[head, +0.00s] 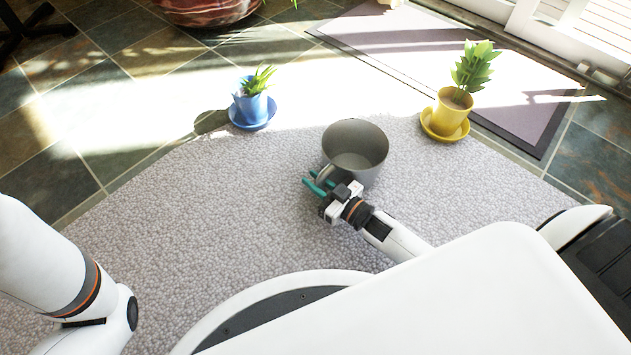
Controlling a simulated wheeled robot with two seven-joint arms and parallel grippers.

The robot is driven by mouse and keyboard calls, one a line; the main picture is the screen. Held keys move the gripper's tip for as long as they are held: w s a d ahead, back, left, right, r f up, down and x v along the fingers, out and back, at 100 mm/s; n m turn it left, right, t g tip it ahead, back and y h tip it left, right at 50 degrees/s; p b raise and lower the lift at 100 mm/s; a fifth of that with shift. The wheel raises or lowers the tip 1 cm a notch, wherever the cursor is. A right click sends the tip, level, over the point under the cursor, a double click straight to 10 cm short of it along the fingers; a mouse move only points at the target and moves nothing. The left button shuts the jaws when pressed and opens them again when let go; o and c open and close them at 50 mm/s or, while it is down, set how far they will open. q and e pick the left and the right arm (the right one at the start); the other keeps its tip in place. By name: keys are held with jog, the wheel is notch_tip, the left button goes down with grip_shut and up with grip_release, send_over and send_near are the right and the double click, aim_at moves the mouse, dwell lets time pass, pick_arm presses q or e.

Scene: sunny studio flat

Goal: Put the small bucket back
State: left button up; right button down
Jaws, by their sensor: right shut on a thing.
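A small grey bucket (369,161) stands upright, or nearly so, over the grey carpet, with its open top facing up and its inside looking empty. I cannot tell whether its base touches the carpet. My right gripper (315,184) is at the bucket's near left side, with its teal fingers shut on the bucket. The exact grip point is partly hidden by the gripper. My left arm comes in at the left edge, but its gripper is out of view.
A blue pot (250,107) with a plant stands on a blue saucer to the left. A yellow pot (450,115) with a plant stands on a yellow saucer to the right. A purple-grey mat (400,50) lies behind. The carpet (220,200) left of the bucket is clear.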

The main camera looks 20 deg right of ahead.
jog(key=c, duration=1.3)
grip_release()
jog(key=shift+r, duration=0.1)
jog(key=shift+s+d+p, duration=0.15)
jog(key=shift+s+p, duration=0.15)
jog(key=shift+p, duration=0.1)
jog(key=p+v, duration=0.5)
jog(key=v, duration=0.5)
jog(key=shift+s, duration=0.3)
jog(key=shift+s+d, duration=0.25)
jog(key=shift+s, duration=0.15)
